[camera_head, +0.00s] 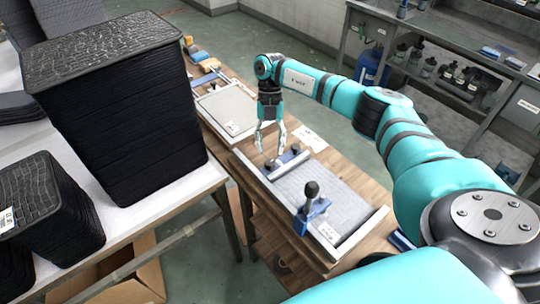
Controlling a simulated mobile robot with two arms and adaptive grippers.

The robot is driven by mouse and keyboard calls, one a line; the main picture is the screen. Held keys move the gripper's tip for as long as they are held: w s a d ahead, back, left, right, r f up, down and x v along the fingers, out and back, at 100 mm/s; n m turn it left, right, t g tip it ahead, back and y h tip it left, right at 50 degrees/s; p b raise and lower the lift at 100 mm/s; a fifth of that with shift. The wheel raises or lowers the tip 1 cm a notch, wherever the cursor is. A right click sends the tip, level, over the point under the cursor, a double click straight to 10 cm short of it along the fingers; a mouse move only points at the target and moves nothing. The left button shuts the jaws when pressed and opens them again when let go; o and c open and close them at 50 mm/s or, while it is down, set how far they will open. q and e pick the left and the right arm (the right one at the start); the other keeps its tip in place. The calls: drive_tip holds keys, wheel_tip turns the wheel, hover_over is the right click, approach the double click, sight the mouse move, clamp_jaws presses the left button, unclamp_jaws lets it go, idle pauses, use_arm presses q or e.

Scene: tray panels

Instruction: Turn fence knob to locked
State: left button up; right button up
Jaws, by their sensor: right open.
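A grey panel tray (345,200) lies on the wooden workbench with metal rails along its edges. A short bar that looks like the fence (288,166) crosses its far end, with small dark knobs on it (296,148). Which of these is the fence knob, and whether it is locked, I cannot tell. A taller black ball-topped handle (311,189) stands on a blue clamp at the near side of the tray. My right gripper (271,151) points down with its fingers apart and empty, just above the bar's knobs. My left gripper is out of view.
Tall stacks of black textured panels (120,110) stand on a white table at left. A shelf with bottles (445,70) is at the back right.

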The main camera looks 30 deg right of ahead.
drive_tip(key=v, duration=0.7)
drive_tip(key=shift+o, duration=0.3)
drive_tip(key=shift+w, duration=0.1)
drive_tip(key=shift+o, duration=1)
drive_tip(key=shift+w+d+r+b, duration=0.1)
drive_tip(key=shift+w+r+b, duration=0.1)
drive_tip(key=shift+r+b, duration=0.1)
drive_tip(key=b+v, duration=0.2)
drive_tip(key=v, duration=0.2)
drive_tip(key=shift+w+d+r, duration=0.1)
drive_tip(key=shift+r, duration=0.1)
drive_tip(key=p, duration=0.4)
approach(270, 161)
drive_tip(key=x, duration=0.8)
drive_tip(key=shift+s+f, duration=0.2)
drive_tip(key=shift+f, duration=0.3)
